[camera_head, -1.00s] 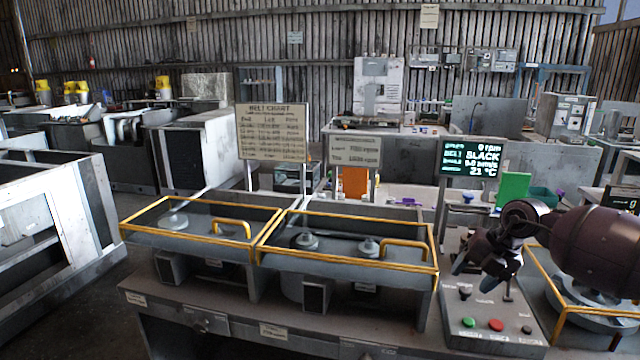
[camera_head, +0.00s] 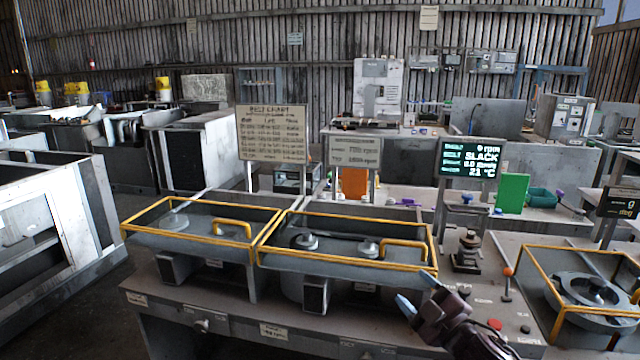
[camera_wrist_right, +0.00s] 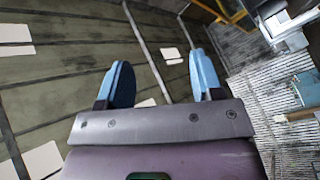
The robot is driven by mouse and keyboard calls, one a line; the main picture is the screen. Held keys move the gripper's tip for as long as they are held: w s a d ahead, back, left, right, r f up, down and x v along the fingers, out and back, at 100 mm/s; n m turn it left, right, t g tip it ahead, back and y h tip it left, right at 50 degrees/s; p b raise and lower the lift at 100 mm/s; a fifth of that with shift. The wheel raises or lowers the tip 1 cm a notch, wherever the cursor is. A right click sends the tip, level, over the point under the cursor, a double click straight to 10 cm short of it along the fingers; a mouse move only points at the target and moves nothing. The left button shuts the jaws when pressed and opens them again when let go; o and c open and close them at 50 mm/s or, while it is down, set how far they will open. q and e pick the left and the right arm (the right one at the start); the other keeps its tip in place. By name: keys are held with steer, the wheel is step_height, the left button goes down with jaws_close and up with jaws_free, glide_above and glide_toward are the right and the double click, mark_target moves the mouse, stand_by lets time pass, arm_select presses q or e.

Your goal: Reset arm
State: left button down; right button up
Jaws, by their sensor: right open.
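My right gripper (camera_head: 417,293) is low at the front of the bench in the head view, with two pale blue fingers spread apart and nothing between them. It is in front of the right end of the yellow-framed tray unit and left of the button panel (camera_head: 513,325), partly covering that panel. In the right wrist view the gripper (camera_wrist_right: 162,82) is open and empty, with dark floor and pale rectangles beyond the fingers. My left gripper is not in the head view.
Two yellow-railed blower housings (camera_head: 352,262) stand on the bench (camera_head: 240,318). Another yellow frame (camera_head: 565,262) surrounds a round part at right. An orange-topped lever (camera_head: 507,285) and a red button (camera_head: 494,325) are near my right arm. A screen (camera_head: 469,158) reads "SLACK".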

steer(key=s+d+f+m+g+h, duration=0.3)
steer(key=s+f+m, duration=0.4)
steer(key=s+f, duration=0.6)
steer(key=s+d+f+m+g+h, duration=0.2)
steer(key=s+d+f+m+h, duration=0.3)
steer(key=s+f, duration=0.9)
steer(key=shift+s+d+m+g+h, duration=0.45)
steer(key=shift+s+m, duration=0.45)
steer(key=shift+m, duration=0.2)
